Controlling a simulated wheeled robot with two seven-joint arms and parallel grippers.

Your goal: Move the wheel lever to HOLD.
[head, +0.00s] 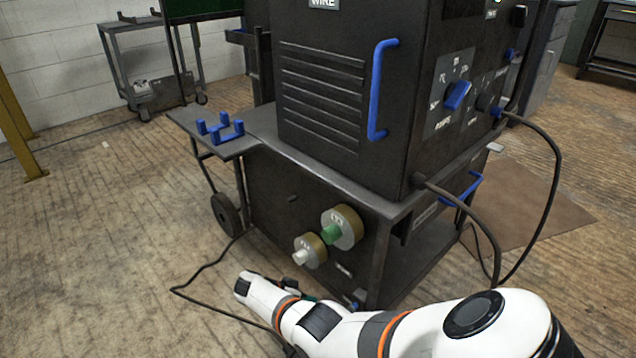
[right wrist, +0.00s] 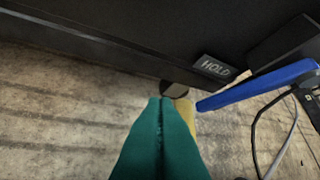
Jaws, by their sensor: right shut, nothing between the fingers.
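In the right wrist view a blue bar (right wrist: 258,85), which looks like the wheel lever, slants below the small HOLD plate (right wrist: 214,67) on the cart's dark lower edge. Its left end lies just right of a yellow piece (right wrist: 185,108), partly hidden by my fingers. My right gripper (right wrist: 160,101) has green fingers pressed together and empty, with the tips left of the bar's end; contact with the yellow piece cannot be told. In the head view the gripper (head: 311,297) is small and mostly hidden behind my arm, low beside the cart. A small blue part (head: 355,301) shows at the cart's foot.
The dark welding cart (head: 272,190) carries a large machine (head: 325,95) with a blue handle (head: 380,90). Two round knobs (head: 342,227) stick out of its side above my arm. A cable (head: 205,268) lies on the floor. Floor to the left is clear.

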